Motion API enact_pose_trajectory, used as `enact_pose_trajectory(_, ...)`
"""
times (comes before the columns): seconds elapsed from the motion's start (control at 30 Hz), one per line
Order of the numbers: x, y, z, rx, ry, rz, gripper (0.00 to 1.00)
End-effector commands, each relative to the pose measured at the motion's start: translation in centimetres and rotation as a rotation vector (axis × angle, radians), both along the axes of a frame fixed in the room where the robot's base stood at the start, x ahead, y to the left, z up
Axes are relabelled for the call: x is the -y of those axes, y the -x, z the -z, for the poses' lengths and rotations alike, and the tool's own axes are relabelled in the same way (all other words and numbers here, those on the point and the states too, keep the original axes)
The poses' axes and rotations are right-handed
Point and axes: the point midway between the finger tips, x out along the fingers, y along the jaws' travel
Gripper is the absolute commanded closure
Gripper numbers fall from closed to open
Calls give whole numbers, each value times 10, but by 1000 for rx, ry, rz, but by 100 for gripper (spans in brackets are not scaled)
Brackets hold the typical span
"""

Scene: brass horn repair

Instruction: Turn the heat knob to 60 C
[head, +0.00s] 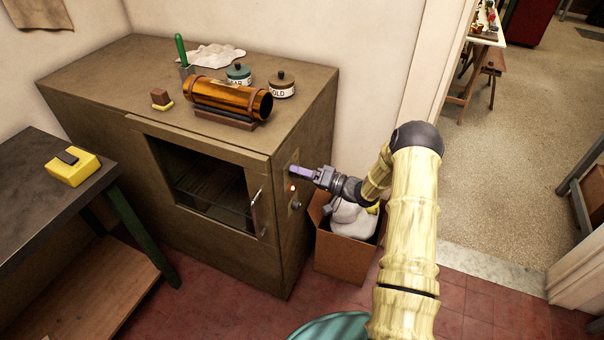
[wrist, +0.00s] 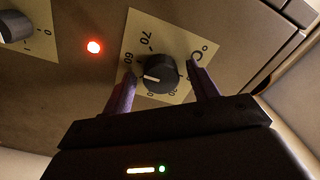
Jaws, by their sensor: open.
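The heat knob (wrist: 161,73) is a round black knob on a pale plate (wrist: 182,42) marked °C, seen in the wrist view. Its white mark points left and slightly down in the picture, below the 60, which is at the knob's upper left; the 70 is above that. The number at the mark is hidden by a finger. My gripper (wrist: 161,77) is open, with one purple finger on each side of the knob; I cannot tell whether they touch it. In the head view my gripper (head: 294,171) is at the oven cabinet's right side and hides the knob.
A lit red lamp (wrist: 94,46) and a second knob (wrist: 14,27) with 0 and 1 marks are on the same panel. The oven cabinet (head: 90,75) carries a copper tube (head: 225,96) and jars. A cardboard box (head: 343,258) stands below my arm.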

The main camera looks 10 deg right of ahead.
Motion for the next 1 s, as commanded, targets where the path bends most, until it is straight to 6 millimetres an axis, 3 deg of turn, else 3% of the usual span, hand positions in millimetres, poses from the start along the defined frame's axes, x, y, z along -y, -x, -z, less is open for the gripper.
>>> enact_pose_trajectory(0.27, 17, 11, 1, 0, 1, 3, 41)
enact_pose_trajectory(1.0, 130, 94, 1, -1, 1, 2, 41)
